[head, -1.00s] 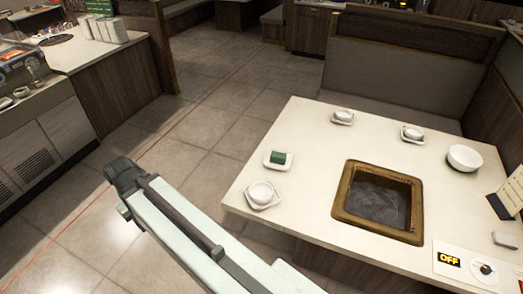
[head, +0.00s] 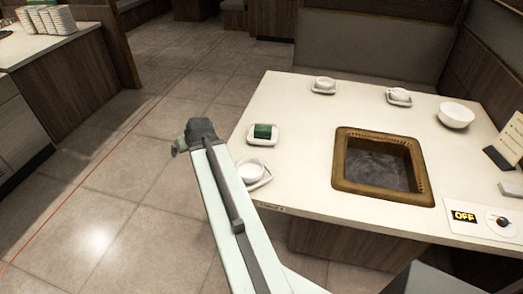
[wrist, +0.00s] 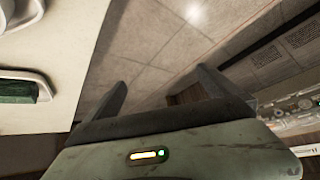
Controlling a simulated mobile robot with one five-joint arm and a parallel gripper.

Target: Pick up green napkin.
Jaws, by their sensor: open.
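The green napkin (head: 263,131) lies folded on a small white tray (head: 252,141) near the left edge of the table in the head view. In the wrist view the green napkin (wrist: 16,90) shows at the far left on its tray, cut off by the frame. My gripper (wrist: 160,85) is open and empty, its two fingers apart over the floor. In the head view the end of my arm is just left of the table edge and the tray; the fingers are hard to make out there.
A white bowl on a saucer (head: 251,171) stands close to my arm, in front of the napkin tray. The table (head: 300,115) also has a recessed square grill (head: 383,168), a larger white bowl (head: 456,115) and two more cups on saucers at the back. The floor left of the table is clear.

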